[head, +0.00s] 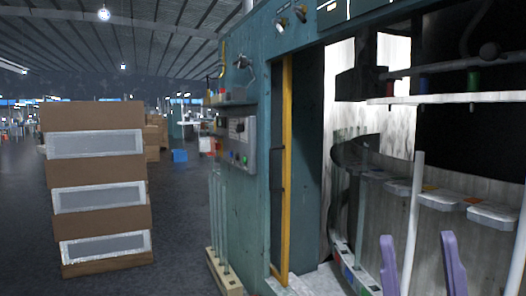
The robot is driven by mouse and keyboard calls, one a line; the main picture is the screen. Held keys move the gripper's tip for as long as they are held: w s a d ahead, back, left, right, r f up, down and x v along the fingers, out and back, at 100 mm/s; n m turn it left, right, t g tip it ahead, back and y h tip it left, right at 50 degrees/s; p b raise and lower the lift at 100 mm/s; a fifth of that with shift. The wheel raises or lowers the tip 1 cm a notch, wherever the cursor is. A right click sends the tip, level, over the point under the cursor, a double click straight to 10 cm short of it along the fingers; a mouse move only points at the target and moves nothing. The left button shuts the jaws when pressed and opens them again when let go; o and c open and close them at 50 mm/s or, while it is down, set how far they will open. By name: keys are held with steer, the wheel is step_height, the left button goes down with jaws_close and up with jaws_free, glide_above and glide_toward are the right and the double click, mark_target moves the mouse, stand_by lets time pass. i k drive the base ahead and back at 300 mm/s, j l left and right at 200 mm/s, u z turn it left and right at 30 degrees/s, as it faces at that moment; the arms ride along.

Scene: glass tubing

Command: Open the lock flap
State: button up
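The teal machine (247,120) fills the right half of the head view. A tall, narrow yellow-edged panel (286,110) stands upright at the left side of its opening, with a dark handle-like strip (277,190) beside it. No part is clearly marked as the lock flap, and I cannot tell whether this panel is it. The interior to the right of the panel is open to view. My gripper is not visible in this view.
Inside the machine are a white shelf (450,98), a white upright rod (413,220), several grey pads (447,201) and two purple upright pieces (389,265) (457,265). A crate (224,270) with glass tubes stands at the machine's corner. Stacked brown boxes (95,175) stand left; floor (180,240) between is clear.

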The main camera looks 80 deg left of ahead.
mark_target(213, 140)
steer(key=i+u, duration=0.15)
steer(key=u, duration=2.85)
